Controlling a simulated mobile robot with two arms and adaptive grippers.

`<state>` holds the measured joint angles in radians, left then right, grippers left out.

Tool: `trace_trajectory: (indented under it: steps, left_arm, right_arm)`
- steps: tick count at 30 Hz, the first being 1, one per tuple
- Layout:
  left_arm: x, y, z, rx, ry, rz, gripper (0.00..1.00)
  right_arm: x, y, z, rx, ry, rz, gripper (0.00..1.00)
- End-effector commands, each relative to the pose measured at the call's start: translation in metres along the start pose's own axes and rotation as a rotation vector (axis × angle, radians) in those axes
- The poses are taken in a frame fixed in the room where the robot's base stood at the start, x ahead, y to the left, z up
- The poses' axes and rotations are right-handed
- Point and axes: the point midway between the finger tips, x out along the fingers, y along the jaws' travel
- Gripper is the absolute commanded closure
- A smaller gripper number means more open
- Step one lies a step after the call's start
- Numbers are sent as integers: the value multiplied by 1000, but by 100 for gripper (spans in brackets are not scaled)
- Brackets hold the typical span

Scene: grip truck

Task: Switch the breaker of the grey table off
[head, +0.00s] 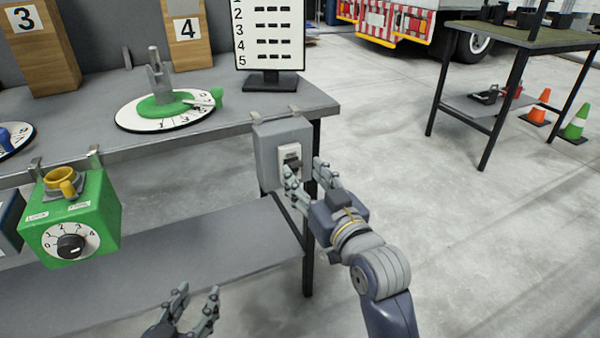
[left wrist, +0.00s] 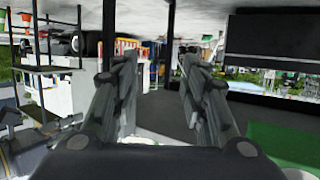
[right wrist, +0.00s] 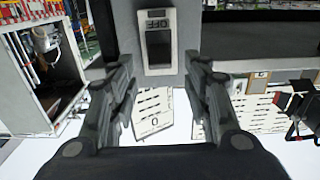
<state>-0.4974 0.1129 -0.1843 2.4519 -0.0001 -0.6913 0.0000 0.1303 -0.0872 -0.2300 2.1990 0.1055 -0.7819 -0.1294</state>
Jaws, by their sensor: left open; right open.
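The grey table (head: 320,102) stands at the left in the head view. The breaker (head: 266,158) is a grey box hooked on its front edge near the right corner. Its dark switch (head: 292,160) sits in a white plate, and shows in the right wrist view (right wrist: 159,48) beside an upside-down OFF label. My right gripper (head: 307,174) is open in front of the breaker, its fingers spread around the switch area; whether they touch it I cannot tell. It also frames the switch in the right wrist view (right wrist: 162,80). My left gripper (head: 195,305) is open and empty, low in front of the table.
A green box (head: 95,215) with a numbered knob hangs on the table's front edge. A round dial (head: 140,118) and a numbered board (head: 262,45) stand on top. A second table (head: 510,36), cones (head: 578,122) and a truck (head: 415,22) are at the right. The floor between is clear.

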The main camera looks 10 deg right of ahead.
Motion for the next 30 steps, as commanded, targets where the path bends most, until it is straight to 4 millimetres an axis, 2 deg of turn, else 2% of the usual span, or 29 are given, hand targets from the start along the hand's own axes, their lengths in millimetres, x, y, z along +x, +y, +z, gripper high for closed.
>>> trace_trajectory:
  steps: [3,9,19,20,25,26,30]
  left_arm:
    - [2,2,-15,-1,78,5,59]
    - [2,4,-31,-1,156,9,59]
    - [2,5,-35,-2,174,10,59]
    - [2,5,-35,-2,173,10,59]
    - [2,5,-35,-2,173,10,59]
    - [2,5,-35,-2,173,10,59]
    - [2,5,-35,-2,173,10,59]
  right_arm:
    - [16,0,0,0,1,0,55]
    - [30,0,0,0,0,0,55]
    - [32,0,0,0,0,0,55]
    - [32,0,0,0,0,0,57]
    - [32,0,0,0,0,0,96]
    - [32,0,0,0,0,0,99]
    - [32,0,0,0,0,0,99]
